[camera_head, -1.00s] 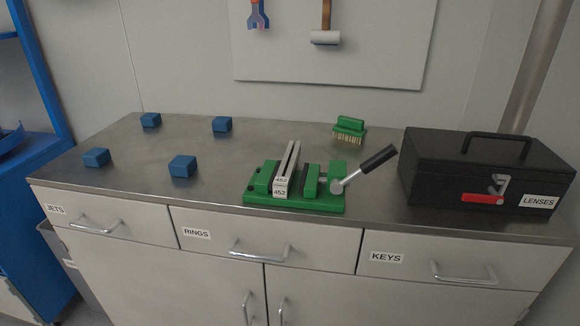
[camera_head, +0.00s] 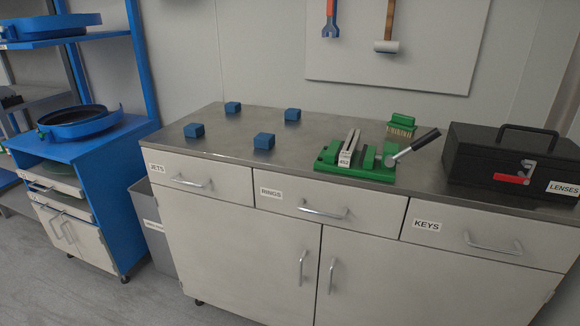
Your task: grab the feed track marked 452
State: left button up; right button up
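The feed track (camera_head: 350,147) is a grey metal channel with a white label on its front end that reads 452. It sits in a green vise (camera_head: 355,173) on the metal workbench, between the jaws. The vise has a dark handle (camera_head: 415,145) on its right that slants up to the right. Neither of my grippers is in the head view.
Several blue blocks (camera_head: 264,141) stand on the left of the bench top (camera_head: 225,150). A green brush (camera_head: 402,124) is behind the vise, and a black box (camera_head: 515,160) labelled LENSES is at the right. A blue shelf unit (camera_head: 110,185) and grey bin (camera_head: 155,235) stand left.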

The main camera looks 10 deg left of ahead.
aim_at(347, 154)
jog(key=z, duration=0.55)
jog(key=k, duration=0.3)
jog(key=u, duration=1.7)
jog(key=i, duration=1)
jog(key=z, duration=0.5)
